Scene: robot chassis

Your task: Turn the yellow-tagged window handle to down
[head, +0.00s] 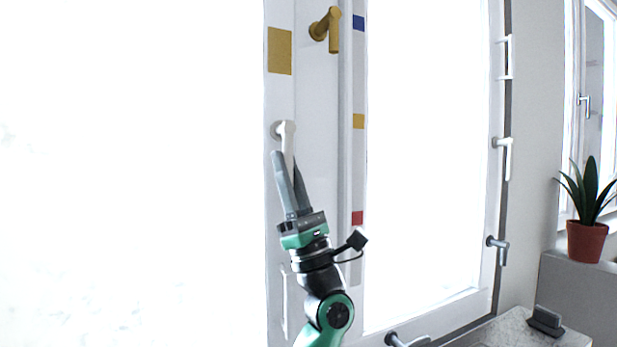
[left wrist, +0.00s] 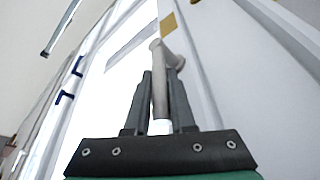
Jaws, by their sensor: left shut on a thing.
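A white lever handle (head: 287,140) sits on the left window frame, below a large yellow tag (head: 280,50). Its grip points down from the pivot. My left gripper (head: 286,160) comes up from below, with its fingers shut on the grip; they hide the lower part of it. In the left wrist view the handle (left wrist: 159,85) runs between the two dark fingers (left wrist: 160,90), with a yellow tag (left wrist: 168,23) above it. My right gripper is in neither view.
A brass handle (head: 333,30) is higher on the frame. Small blue (head: 358,22), yellow (head: 358,121) and red (head: 357,217) tags line the neighbouring strip. Other handles, such as a grey one (head: 499,246), sit on the right frame. A potted plant (head: 585,240) stands far right.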

